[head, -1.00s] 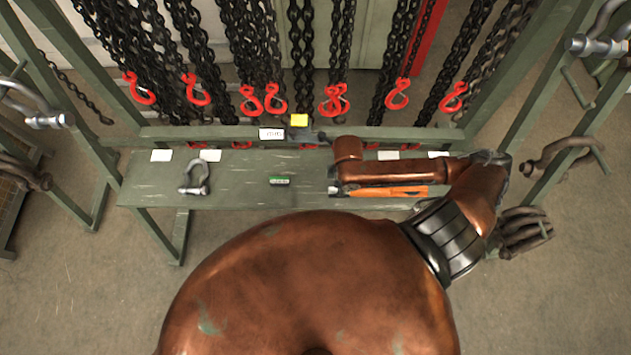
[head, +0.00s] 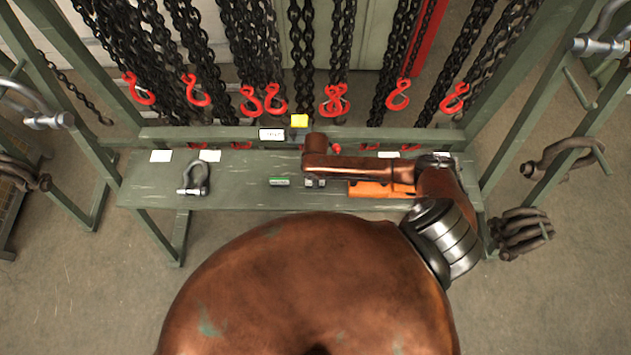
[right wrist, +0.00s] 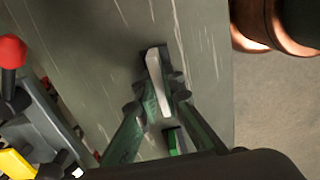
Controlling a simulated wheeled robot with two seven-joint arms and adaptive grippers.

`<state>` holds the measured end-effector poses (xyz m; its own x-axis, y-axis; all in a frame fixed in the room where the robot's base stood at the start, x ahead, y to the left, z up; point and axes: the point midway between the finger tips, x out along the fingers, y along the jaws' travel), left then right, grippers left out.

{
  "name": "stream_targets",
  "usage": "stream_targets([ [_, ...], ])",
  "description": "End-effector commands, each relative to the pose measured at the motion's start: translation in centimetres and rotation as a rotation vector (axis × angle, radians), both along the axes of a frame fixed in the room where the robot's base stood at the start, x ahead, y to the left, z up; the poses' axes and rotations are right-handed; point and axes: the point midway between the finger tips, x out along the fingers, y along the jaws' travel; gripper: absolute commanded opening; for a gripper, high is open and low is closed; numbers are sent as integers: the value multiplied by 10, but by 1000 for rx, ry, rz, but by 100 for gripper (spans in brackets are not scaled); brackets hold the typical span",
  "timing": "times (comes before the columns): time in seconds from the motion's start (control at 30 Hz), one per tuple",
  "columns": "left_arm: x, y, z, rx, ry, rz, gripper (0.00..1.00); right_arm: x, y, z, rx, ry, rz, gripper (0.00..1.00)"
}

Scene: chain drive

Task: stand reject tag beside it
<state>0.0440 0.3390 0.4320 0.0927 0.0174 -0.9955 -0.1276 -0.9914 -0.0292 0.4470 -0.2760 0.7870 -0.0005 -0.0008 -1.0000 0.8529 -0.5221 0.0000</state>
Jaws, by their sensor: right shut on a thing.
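My right gripper (head: 314,182) is low over the green bench, just right of a small green-and-white block (head: 279,182). In the right wrist view its fingers (right wrist: 158,92) are shut on a pale, narrow piece (right wrist: 157,75), seen nearly edge-on. I cannot read any marking on it, nor tell whether it touches the bench. A small green thing (right wrist: 175,141) shows close beside the fingers there. A grey shackle (head: 193,178) lies on the bench further left. My left gripper is not in view.
The bench (head: 235,190) is clear between shackle and green-and-white block. An orange tool (head: 375,189) lies partly under my arm. Chains with red hooks (head: 334,100) hang behind.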

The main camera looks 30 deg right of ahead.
Motion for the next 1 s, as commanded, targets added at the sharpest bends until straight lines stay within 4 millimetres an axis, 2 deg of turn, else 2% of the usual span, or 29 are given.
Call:
stream_targets([
  [0.4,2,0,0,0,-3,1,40,0,0,-7,-1,-1,-1,0],
  [0.43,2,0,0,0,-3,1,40,0,0,-7,-1,-1,0,9],
  [0.67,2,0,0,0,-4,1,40,0,-1,-7,-1,-1,-1,24],
  [1.0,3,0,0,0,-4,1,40,0,-1,-4,-1,-2,0,25],
])
